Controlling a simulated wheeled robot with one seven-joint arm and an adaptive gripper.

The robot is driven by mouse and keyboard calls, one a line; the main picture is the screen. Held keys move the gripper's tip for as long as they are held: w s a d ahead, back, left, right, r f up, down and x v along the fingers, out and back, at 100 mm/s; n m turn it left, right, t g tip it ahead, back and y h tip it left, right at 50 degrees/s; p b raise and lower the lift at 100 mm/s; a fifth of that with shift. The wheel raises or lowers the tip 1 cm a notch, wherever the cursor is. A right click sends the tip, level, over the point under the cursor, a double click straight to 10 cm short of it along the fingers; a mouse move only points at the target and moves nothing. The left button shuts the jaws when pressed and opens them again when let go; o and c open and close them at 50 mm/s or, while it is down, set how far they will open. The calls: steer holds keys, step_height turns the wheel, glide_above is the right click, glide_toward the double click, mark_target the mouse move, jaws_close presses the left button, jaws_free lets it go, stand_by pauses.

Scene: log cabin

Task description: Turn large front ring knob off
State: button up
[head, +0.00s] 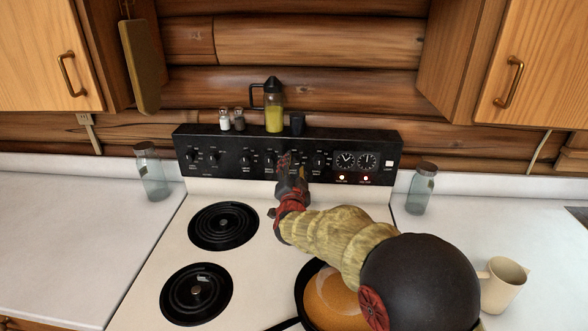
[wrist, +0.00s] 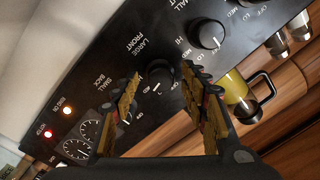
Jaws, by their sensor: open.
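The large front knob (wrist: 157,86) is a dark round knob with a light pointer mark, under the label "LARGE FRONT" on the black stove panel (head: 376,144). In the wrist view it sits between the two fingertips. My gripper (wrist: 160,76) is open, with one finger on each side of the knob; I cannot tell whether either touches it. In the head view my gripper (head: 291,163) is at the panel's middle and hides this knob.
Another knob (wrist: 208,35) is close by the right finger. A pan (head: 302,282) is on the front right, partly behind my arm. Left burners (head: 222,226) are bare.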

steer(key=shift+c, duration=1.2)
steer(key=c, duration=0.9)
